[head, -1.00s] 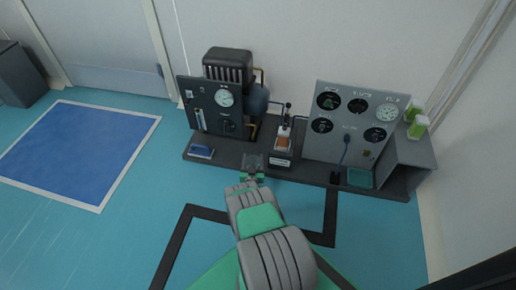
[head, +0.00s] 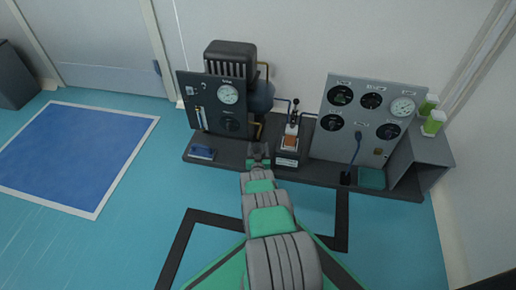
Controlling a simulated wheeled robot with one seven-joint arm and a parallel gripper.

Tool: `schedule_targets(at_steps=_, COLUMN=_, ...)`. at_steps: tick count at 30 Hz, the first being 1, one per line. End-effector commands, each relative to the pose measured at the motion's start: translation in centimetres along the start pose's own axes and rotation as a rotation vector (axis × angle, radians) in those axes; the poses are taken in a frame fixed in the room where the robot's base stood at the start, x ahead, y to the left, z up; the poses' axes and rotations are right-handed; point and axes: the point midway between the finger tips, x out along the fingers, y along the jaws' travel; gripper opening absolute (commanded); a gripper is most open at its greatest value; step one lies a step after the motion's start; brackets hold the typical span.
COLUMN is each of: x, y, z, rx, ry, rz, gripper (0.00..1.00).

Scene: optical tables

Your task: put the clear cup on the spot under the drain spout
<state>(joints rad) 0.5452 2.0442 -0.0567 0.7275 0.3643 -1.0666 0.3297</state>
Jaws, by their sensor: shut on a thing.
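My gripper (head: 259,149) is at the front middle of the dark bench, seen from behind and above. It is shut on the clear cup, which is small and mostly hidden by the jaws, so its outline is hard to make out. The gripper is in front of a dark rounded tank (head: 262,97) with brass-coloured piping below it. The drain spout and the spot under it are too small or hidden to tell apart there.
A dark gauge panel (head: 215,106) stands left of the gripper, and a grey gauge panel (head: 352,150) stands right. A small unit with an orange window (head: 290,143) is close on the right. A blue item (head: 202,152) lies front left. Green-capped containers (head: 433,122) stand far right.

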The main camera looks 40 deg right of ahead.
Motion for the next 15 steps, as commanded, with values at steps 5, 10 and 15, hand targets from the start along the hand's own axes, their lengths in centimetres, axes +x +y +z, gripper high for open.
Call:
schedule_targets(at_steps=5, x=-0.02, y=-0.12, z=0.11, rx=0.000, ry=-0.001, rz=-0.001, gripper=0.74)
schedule_targets(at_steps=10, x=-0.04, y=-0.19, z=0.11, rx=0.000, ry=-0.001, rz=-0.002, gripper=0.85)
schedule_targets(at_steps=15, x=-0.04, y=-0.23, z=0.11, rx=0.000, ry=-0.001, rz=-0.003, gripper=0.85)
